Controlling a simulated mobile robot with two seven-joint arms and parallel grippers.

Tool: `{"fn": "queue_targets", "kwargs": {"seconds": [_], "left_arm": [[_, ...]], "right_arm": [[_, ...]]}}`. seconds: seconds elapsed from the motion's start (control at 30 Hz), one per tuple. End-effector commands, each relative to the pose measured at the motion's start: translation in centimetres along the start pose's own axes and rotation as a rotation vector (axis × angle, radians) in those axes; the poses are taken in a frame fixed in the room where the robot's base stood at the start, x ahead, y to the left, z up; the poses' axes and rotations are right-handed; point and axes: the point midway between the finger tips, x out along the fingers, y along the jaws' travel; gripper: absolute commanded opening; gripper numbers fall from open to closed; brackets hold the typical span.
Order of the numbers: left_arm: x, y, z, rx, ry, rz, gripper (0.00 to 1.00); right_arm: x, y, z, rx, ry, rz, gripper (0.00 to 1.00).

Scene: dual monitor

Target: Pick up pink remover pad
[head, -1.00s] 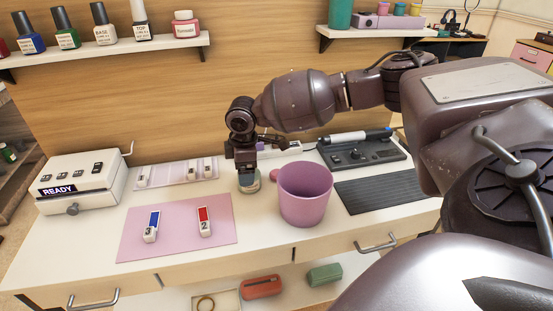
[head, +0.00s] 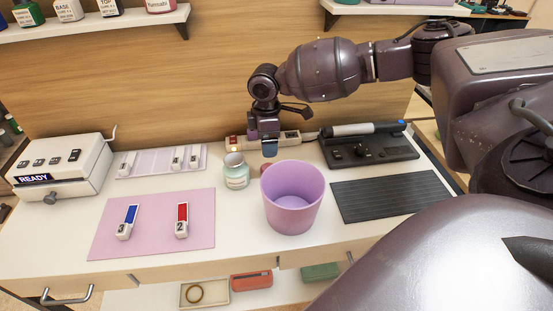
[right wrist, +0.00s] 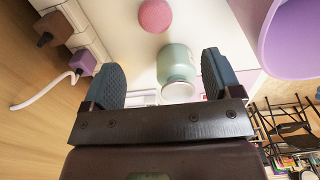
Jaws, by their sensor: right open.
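The pink remover pad (right wrist: 155,15) is a round pink disc on the white desk at the top of the right wrist view, beyond my fingertips. In the head view only a small part of the pad (head: 264,168) shows between the jar and the bin. My right gripper (right wrist: 161,70) is open and empty, with its two blue-grey fingers spread apart. In the head view the right gripper (head: 270,152) hangs just behind the pad, above the desk. My left gripper is not in view.
A pale green jar (head: 236,174) stands left of the pad; it also shows between my fingers in the wrist view (right wrist: 175,62). A purple bin (head: 291,212) stands close in front. A power strip (head: 235,142) runs behind. A pink mat (head: 153,228) lies left.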

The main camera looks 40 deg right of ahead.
Motion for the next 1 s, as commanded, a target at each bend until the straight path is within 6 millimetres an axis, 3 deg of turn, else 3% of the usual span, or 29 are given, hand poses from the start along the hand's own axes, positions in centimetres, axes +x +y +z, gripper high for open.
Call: {"fn": "queue_targets", "kwargs": {"seconds": [0.27, 0.53, 0.83, 1.0], "left_arm": [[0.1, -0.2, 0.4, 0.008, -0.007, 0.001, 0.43], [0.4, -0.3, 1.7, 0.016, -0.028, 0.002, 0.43], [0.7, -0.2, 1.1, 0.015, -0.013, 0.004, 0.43], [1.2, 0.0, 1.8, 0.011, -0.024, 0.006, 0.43]], "right_arm": [[0.8, 0.0, 0.0, -0.001, -0.002, -0.002, 0.84], [4.7, 0.0, 0.0, 0.000, -0.003, -0.005, 0.84], [6.6, 0.0, -0.1, -0.001, -0.002, -0.002, 0.84], [9.0, 0.2, -0.3, -0.001, -0.004, -0.005, 0.84]]}}
